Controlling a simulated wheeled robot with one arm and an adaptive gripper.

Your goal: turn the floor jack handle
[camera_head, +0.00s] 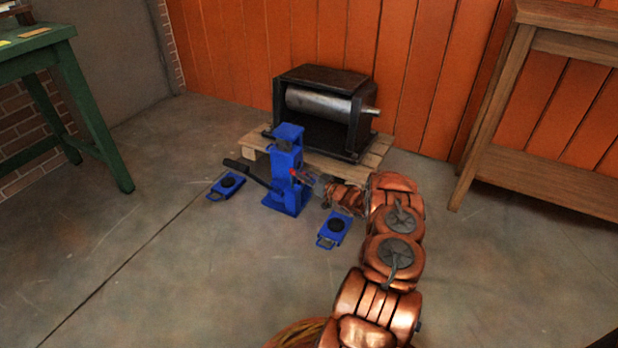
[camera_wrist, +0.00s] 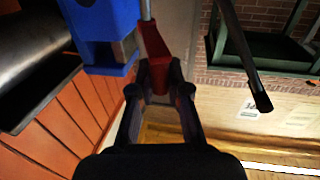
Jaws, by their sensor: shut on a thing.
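The blue floor jack (camera_head: 285,180) stands upright on the concrete floor in front of the wooden pallet. Its long black lever (camera_head: 246,172) sticks out to the left, and a black bar, likely this lever, shows in the wrist view (camera_wrist: 240,55). A small red handle (camera_head: 294,172) is on the jack's right side. In the wrist view, the red handle (camera_wrist: 152,42) sits between the fingertips of my gripper (camera_wrist: 160,75), which is shut on it. The jack's blue body (camera_wrist: 105,30) is close beside it. In the head view my gripper (camera_head: 310,180) reaches the jack from the right.
A dark machine with a metal roller (camera_head: 320,103) sits on a pallet (camera_head: 377,150) behind the jack. Blue skates lie on the floor left (camera_head: 227,185) and right (camera_head: 333,230) of the jack. A green table (camera_head: 95,130) and a wooden bench (camera_head: 485,150) flank the area.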

